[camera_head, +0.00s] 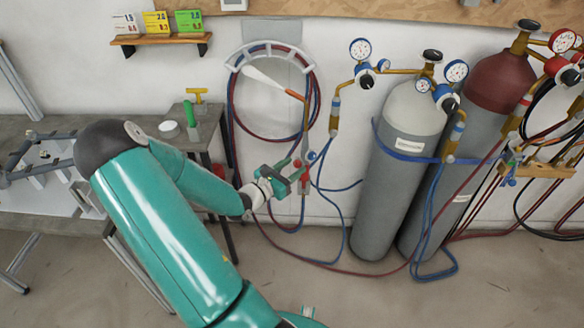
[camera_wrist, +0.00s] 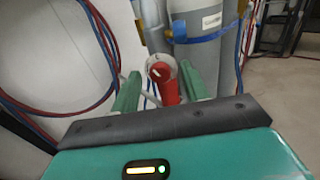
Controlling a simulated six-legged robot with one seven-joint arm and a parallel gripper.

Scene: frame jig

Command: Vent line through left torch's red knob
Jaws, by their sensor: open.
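The left torch (camera_head: 305,135) hangs upright in front of the wall hose hanger, with a red knob (camera_head: 298,163) and a blue knob (camera_head: 311,156) near its lower end. My gripper (camera_head: 284,181) is at the torch's lower part, just beside the red knob. In the wrist view, the red knob (camera_wrist: 160,72) shows between the two green fingers of my gripper (camera_wrist: 159,85). The fingers stand apart, with a visible gap on each side of the red part. Whether they reach fully around the knob is unclear. Much of the torch is hidden in the wrist view.
Red and blue hoses (camera_head: 232,110) loop on the wall and trail over the floor. A grey cylinder (camera_head: 395,170) and a red-topped cylinder (camera_head: 490,85) stand to the right. A second torch rack (camera_head: 545,170) is at far right. A grey bench (camera_head: 150,125) is at left.

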